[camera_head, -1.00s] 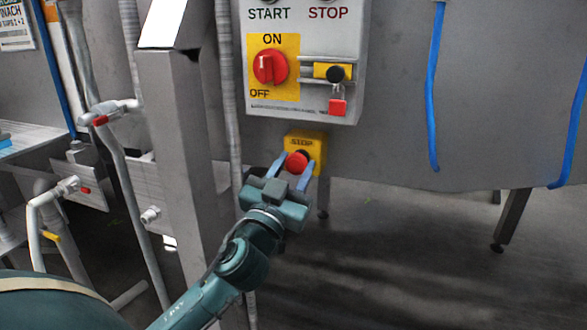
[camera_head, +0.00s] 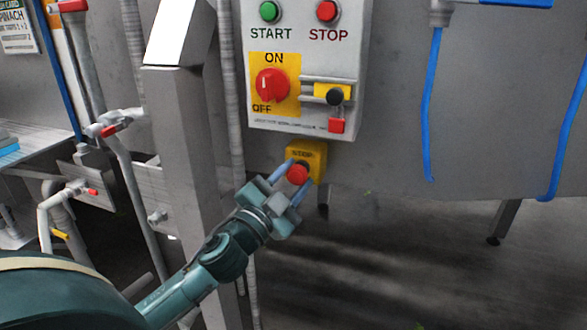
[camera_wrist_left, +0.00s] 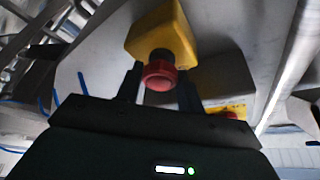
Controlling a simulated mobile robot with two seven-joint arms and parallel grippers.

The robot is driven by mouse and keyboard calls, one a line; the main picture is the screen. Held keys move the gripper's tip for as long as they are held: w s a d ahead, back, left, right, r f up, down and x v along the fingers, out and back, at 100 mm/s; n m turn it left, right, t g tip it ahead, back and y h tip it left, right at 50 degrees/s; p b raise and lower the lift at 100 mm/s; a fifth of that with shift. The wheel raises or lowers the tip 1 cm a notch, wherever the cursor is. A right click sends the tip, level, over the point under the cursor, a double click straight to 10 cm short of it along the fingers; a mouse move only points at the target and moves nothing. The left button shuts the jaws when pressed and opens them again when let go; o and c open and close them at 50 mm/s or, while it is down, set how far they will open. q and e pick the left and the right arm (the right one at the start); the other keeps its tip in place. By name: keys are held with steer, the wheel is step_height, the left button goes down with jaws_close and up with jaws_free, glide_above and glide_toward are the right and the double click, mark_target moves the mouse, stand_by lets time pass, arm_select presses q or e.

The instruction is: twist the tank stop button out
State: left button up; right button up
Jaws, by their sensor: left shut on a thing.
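The tank stop button is a red mushroom head (camera_head: 298,174) on a yellow box (camera_head: 318,160) marked STOP, mounted on the grey tank wall below the control panel. My left gripper (camera_head: 293,177) reaches up to it from the lower left, with one finger on each side of the red head. In the left wrist view the red head (camera_wrist_left: 159,75) sits between the two dark fingers, in front of the yellow box (camera_wrist_left: 163,35). The gripper is shut on the red head. My right gripper is in neither view.
The control panel (camera_head: 352,80) above holds green START and red STOP buttons, a red rotary switch (camera_head: 272,86) and a small red padlock (camera_head: 337,125). Blue cables (camera_head: 432,110) hang at the right.

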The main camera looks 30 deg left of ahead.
arm_select(q)
steer(key=shift+r+m+p, duration=0.2)
steer(key=shift+m+p, duration=0.15)
steer(key=shift+m, duration=0.15)
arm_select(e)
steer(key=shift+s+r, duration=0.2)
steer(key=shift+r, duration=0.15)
arm_select(q)
steer(key=shift+f+m, duration=0.1)
steer(key=shift+m, duration=0.3)
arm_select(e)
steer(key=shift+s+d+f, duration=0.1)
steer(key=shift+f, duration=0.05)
arm_select(q)
steer(key=o, duration=1)
steer(key=shift+c, duration=0.2)
steer(key=shift+f, duration=0.1)
steer(key=shift+s+f, duration=0.15)
steer(key=shift+s, duration=0.15)
steer(key=b+v, duration=0.3)
steer(key=v, duration=0.9)
steer(key=shift+s+a+r, duration=0.15)
steer(key=shift+s+r, duration=0.15)
steer(key=shift+s, duration=0.05)
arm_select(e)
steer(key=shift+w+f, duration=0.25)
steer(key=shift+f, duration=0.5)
